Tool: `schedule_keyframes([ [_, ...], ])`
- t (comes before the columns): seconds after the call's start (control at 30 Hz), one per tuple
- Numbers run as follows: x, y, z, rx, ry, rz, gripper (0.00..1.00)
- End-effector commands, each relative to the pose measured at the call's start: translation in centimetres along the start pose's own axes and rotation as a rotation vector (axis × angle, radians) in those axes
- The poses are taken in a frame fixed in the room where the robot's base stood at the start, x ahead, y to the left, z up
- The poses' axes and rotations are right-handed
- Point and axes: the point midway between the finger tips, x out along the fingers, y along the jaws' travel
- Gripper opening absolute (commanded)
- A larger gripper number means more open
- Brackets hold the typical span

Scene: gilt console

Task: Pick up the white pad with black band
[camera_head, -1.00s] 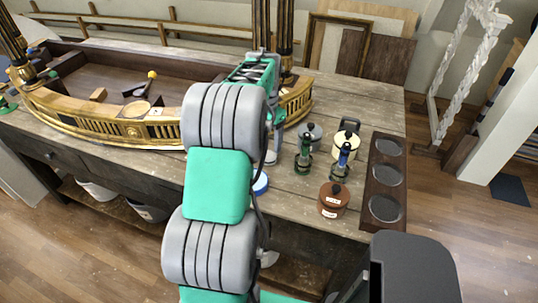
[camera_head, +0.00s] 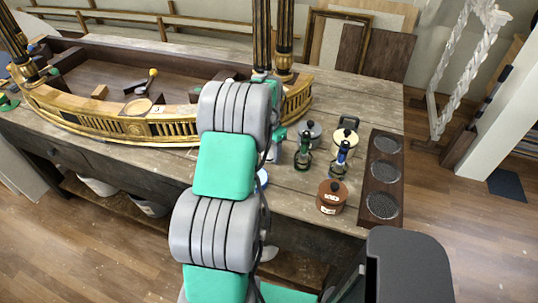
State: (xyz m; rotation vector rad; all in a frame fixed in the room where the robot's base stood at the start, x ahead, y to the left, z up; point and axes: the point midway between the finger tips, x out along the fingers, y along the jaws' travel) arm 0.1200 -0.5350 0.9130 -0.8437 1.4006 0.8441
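I cannot make out a white pad with a black band for certain. A small white piece with a dark mark (camera_head: 159,109) shows on the gilt console (camera_head: 105,128), too small to identify. A round blue and white thing (camera_head: 262,179) lies near the table's front edge, mostly hidden by my arm. My arm rises through the middle of the view and reaches over the table. Its upper links hide my gripper, so its fingers and anything between them do not show.
Right of my arm on the wooden table (camera_head: 293,199) stand a brown lidded pot (camera_head: 331,199), a cream pot (camera_head: 345,138), a grey pot (camera_head: 315,130) and two small green and blue-topped items (camera_head: 304,152). A dark tray with three round recesses (camera_head: 366,204) lies at the right edge.

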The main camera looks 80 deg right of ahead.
Motion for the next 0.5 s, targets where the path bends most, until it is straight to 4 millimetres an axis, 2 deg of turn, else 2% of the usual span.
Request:
schedule_keyframes([
  [0.07, -0.02, -0.01, 0.00, 0.000, 0.000, 0.000, 0.48],
  [0.5, -0.04, -0.01, 0.00, 0.000, 0.000, 0.000, 0.12],
])
